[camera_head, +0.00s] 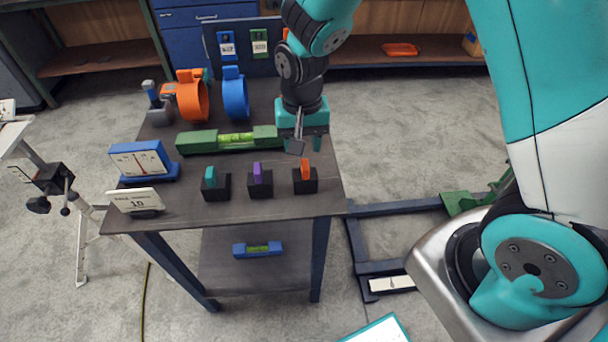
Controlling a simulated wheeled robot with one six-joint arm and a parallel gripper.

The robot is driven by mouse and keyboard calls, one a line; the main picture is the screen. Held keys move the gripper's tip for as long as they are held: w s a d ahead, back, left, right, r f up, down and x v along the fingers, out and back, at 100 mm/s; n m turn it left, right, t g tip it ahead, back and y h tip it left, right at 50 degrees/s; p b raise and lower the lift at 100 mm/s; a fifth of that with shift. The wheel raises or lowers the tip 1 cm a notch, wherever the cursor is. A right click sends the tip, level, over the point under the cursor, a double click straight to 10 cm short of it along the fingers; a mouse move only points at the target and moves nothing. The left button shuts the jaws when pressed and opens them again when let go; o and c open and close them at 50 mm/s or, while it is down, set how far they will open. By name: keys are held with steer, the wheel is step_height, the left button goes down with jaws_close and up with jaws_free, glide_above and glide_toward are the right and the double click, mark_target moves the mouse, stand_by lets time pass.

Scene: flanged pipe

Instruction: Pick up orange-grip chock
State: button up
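The orange-grip chock (305,174) is a small black block with an upright orange grip. It stands near the front right corner of the dark table. To its left stand a purple-grip chock (259,181) and a teal-grip chock (214,184), all in one row. My gripper (303,146) hangs above and behind the orange-grip chock, pointing down and apart from it. Its fingers are small and dark in this view, and whether they are spread or closed is unclear. I see nothing clearly held in it.
A green level (202,142) lies behind the chocks, close to my gripper. Orange (192,97) and blue (235,95) clamps stand at the back. A blue gauge box (143,162) and a white sign (137,200) stand at left. A blue level (257,249) lies on the lower shelf.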

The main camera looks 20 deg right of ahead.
mark_target(304, 160)
steer(key=shift+s+d+f+p, duration=0.1)
steer(key=shift+s+f+p, duration=0.1)
steer(key=shift+f, duration=1.2)
steer(key=shift+s+d+f+p, duration=0.1)
steer(key=shift+f+p, duration=0.1)
steer(key=shift+f, duration=1.15)
steer(key=shift+w, duration=0.1)
jaws_close()
